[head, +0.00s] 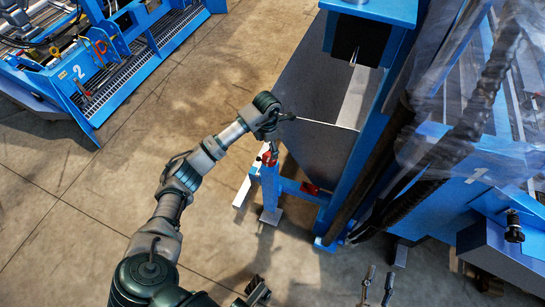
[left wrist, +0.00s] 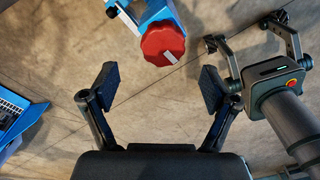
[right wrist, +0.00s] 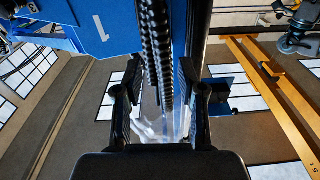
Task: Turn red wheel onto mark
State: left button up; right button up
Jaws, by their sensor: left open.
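The red wheel (left wrist: 160,42) is a lobed knob on the end of a blue housing (left wrist: 150,12). A short white stripe (left wrist: 170,57) shows on the near edge of its face. In the head view the wheel (head: 267,158) is partly hidden by my left gripper (head: 283,138). My left gripper is open and empty; in its wrist view (left wrist: 159,89) the wheel lies ahead, beyond the fingertips and not between them. My right gripper (head: 377,287) is open at the bottom of the head view, away from the wheel; it also shows in the right wrist view (right wrist: 159,80).
A blue machine frame (head: 365,130) with a dark panel stands right of the wheel. A second red part (head: 309,188) sits low on it. Another blue machine (head: 110,60) stands at upper left. Bare concrete floor (head: 70,220) lies between.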

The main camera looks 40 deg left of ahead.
aim_at(269, 156)
pick_arm(q)
jog(key=f, duration=0.2)
jog(key=a+f+b, duration=0.1)
jog(key=f, duration=0.2)
jog(key=shift+a, duration=0.1)
jog(key=shift+d+f+b, duration=0.3)
jog(key=shift+d+f, duration=0.6)
jog(key=shift+d, duration=0.55)
jog(key=shift+a, duration=0.15)
jog(key=shift+a+f, duration=0.2)
jog(key=shift+a, duration=0.55)
jog(key=c, duration=0.4)
jog(key=shift+a+f, duration=0.1)
jog(key=shift+a, duration=0.15)
jog(key=c, duration=0.4)
jog(key=shift+c, duration=1.2)
jog(key=shift+s+d+r, duration=0.1)
jog(key=shift+d+r, duration=0.1)
jog(key=shift+d, duration=0.05)
jog(key=shift+c, duration=0.5)
jog(key=shift+d, duration=0.5)
jog(key=shift+a, duration=0.4)
jog(key=shift+d, duration=0.1)
pick_arm(e)
jog(key=r+t, duration=0.2)
jog(key=s+r+t, duration=0.1)
jog(key=r, duration=0.1)
jog(key=shift+r+t, duration=0.1)
jog(key=shift+t, duration=0.3)
